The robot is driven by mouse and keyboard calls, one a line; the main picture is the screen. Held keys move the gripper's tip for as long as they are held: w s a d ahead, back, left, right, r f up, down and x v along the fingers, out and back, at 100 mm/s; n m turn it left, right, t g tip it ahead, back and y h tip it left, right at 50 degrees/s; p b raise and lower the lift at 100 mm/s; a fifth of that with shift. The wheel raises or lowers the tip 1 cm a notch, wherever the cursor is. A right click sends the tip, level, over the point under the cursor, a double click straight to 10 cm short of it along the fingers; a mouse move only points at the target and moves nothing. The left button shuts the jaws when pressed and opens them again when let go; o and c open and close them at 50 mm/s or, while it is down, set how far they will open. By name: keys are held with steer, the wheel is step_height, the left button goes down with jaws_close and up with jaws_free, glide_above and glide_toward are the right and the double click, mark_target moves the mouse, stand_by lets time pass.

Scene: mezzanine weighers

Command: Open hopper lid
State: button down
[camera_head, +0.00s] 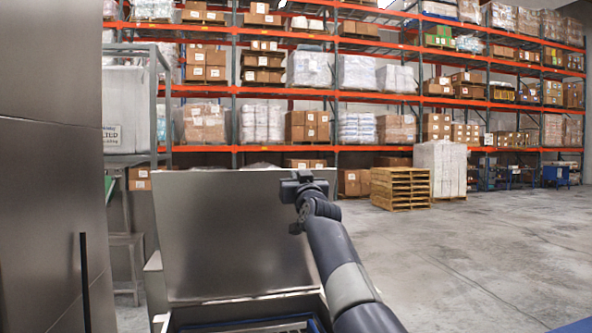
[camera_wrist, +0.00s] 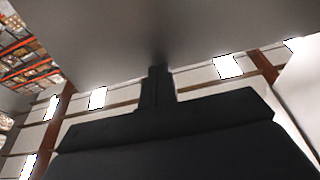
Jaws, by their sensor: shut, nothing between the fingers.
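The hopper lid (camera_head: 225,235) is a flat grey metal panel. It stands raised and tilted back behind the hopper (camera_head: 185,318), whose top is uncovered at the bottom of the head view. My gripper (camera_head: 298,180) is at the lid's upper right corner, and part of my arm covers the lid's right side. In the wrist view the fingers of my gripper (camera_wrist: 156,85) are together and empty. Their tips are at or very near a smooth grey surface, which looks like the lid (camera_wrist: 130,30). Whether they touch it cannot be told.
A tall grey metal cabinet (camera_head: 45,200) stands close on the left. A metal frame stand (camera_head: 128,230) is behind it. Orange pallet racks (camera_head: 300,95) with boxes fill the back. Wooden pallets (camera_head: 400,188) are stacked at right. The concrete floor (camera_head: 480,255) at right is clear.

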steer(key=shift+w+r, duration=0.1)
steer(key=shift+w, duration=0.1)
stand_by(0.3)
steer(key=p+x, duration=0.1)
steer(key=p, duration=0.1)
steer(key=p+x, duration=0.2)
steer(key=shift+w+a+r, duration=0.1)
steer(key=shift+w+r, duration=0.15)
steer(key=shift+r, duration=0.05)
steer(key=shift+p+x, duration=0.85)
steer(key=shift+p, duration=0.2)
steer(key=shift+w+f, duration=0.1)
steer(key=shift+f, duration=0.1)
steer(key=shift+s+f+b, duration=0.15)
steer(key=shift+s+b, duration=0.05)
steer(key=shift+b, duration=0.2)
steer(key=r+b+v, duration=0.2)
steer(key=b+v, duration=0.9)
steer(key=v, duration=0.2)
steer(key=shift+s, duration=0.5)
